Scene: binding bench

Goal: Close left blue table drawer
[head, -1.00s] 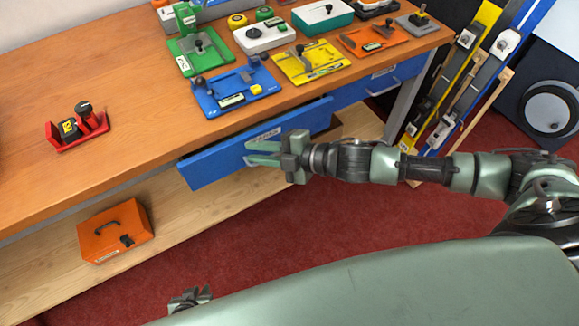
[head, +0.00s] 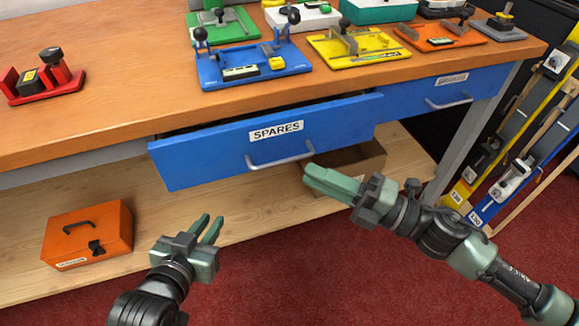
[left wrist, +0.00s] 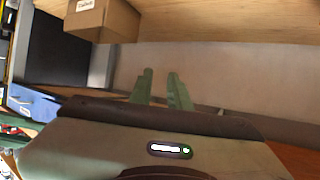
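The left blue drawer (head: 215,155), labelled SPARES, stands partly open. Its front juts out from the table edge, with a dark gap along its top. Its grey bar handle (head: 282,160) is on the front. My right gripper (head: 306,174) is just below and right of the handle's right end; contact cannot be told. Its fingers look close together, and any gap between them is unclear. My left gripper (head: 212,229) is below the drawer front, open and empty, apart from it. Its two separate fingers also show in the left wrist view (left wrist: 160,74).
The right blue drawer (head: 420,102) looks shut. An orange toolbox (head: 88,238) and an open brown box (head: 355,160) stand on the lower shelf (head: 240,213). Coloured fixtures stand on the tabletop (head: 120,105). Long yellow and blue tools (head: 470,190) lean at the right.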

